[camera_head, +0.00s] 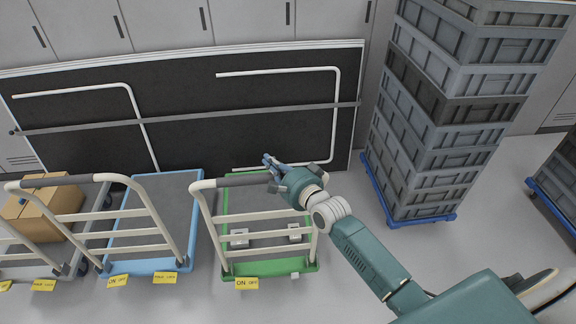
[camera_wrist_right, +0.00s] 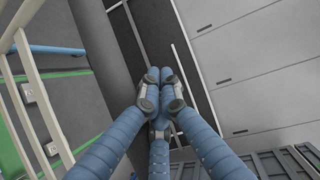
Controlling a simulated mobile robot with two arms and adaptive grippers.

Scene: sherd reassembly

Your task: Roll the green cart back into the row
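The green cart (camera_head: 270,268) stands in the middle of the head view, with a cream tube handle and a dark grey grip (camera_head: 243,180). Its handle bars (camera_head: 262,215) rise at its near end. My right gripper (camera_head: 270,162) is at the right end of that grip, pointing up and left; whether it touches the handle I cannot tell. In the right wrist view its blue fingers (camera_wrist_right: 160,78) come together with nothing visible between them. The cart's green edge and cream bars (camera_wrist_right: 28,92) show at the left there. My left gripper is not in view.
A blue cart (camera_head: 150,262) stands just left of the green one, and a cart with cardboard boxes (camera_head: 45,208) beyond it. A black panel (camera_head: 190,140) leans behind. Stacked grey crates (camera_head: 440,120) on a blue dolly (camera_head: 405,222) stand right. Yellow labels (camera_head: 247,283) mark the floor.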

